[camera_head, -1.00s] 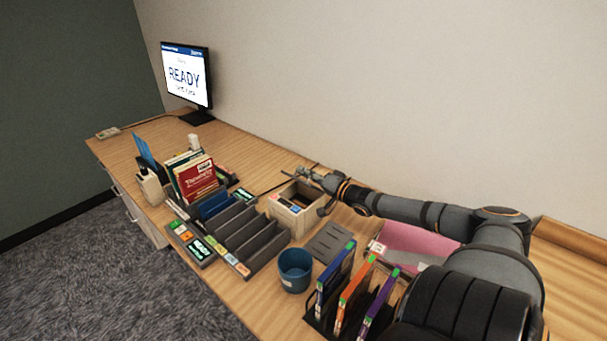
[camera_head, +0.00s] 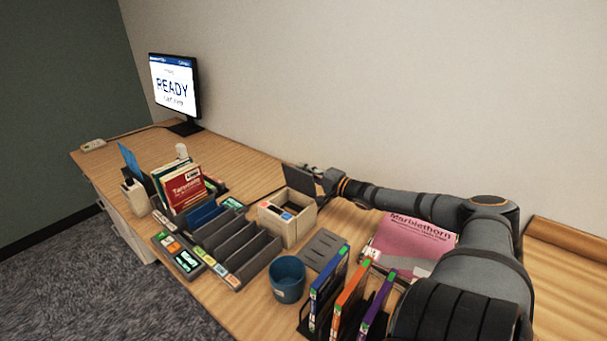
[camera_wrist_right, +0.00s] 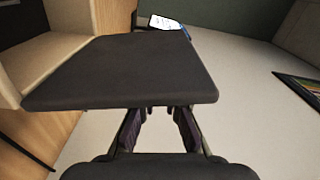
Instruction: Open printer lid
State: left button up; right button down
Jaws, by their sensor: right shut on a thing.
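The printer (camera_head: 282,228) is a small beige box on the desk, and its top is open. Its dark flat lid (camera_head: 299,179) stands raised and tilted at the back of the box. The lid's broad face also fills the middle of the right wrist view (camera_wrist_right: 120,75). My right gripper (camera_wrist_right: 160,122) is shut on the lid's edge; in the head view its fingers are partly hidden behind the lid. My left gripper is not in view.
A dark slotted sorter (camera_head: 235,250) and a blue cup (camera_head: 288,279) stand in front of the printer. Upright colored folders (camera_head: 350,296) and a pink book (camera_head: 412,240) are to the right. A monitor (camera_head: 175,88) reads READY.

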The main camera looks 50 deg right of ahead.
jog(key=shift+d, duration=0.15)
jog(key=c, duration=1.4)
grip_release()
jog(key=shift+f, duration=0.1)
jog(key=shift+c, duration=0.2)
